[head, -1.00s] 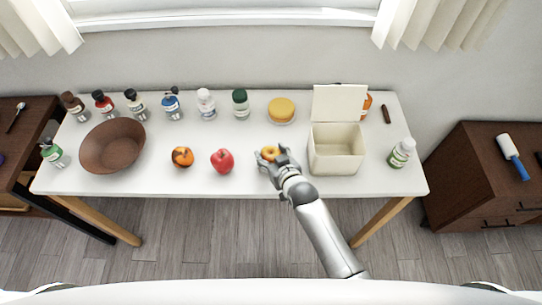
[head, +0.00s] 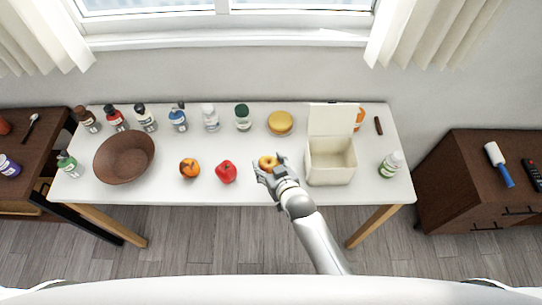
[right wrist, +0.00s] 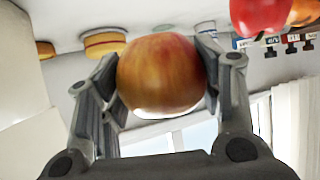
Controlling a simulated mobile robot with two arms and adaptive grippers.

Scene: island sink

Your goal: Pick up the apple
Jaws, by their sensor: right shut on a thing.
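The yellow-red apple (head: 267,162) is between the fingers of my right gripper (head: 270,170). In the right wrist view the apple (right wrist: 161,73) fills the gap between both fingers, and the gripper (right wrist: 160,85) is shut on it. The apple appears at the table's front middle in the head view; I cannot tell how far it is above the top. A red apple-like fruit (head: 226,172) and an orange-brown fruit (head: 189,169) lie to its left on the table. The left gripper is not in view.
The white table (head: 230,196) holds an open cream box (head: 331,164) right of the gripper and a brown bowl (head: 124,157) at left. Several bottles line the back, beside a round yellow item (head: 280,122). A green-labelled bottle (head: 389,165) stands at the right.

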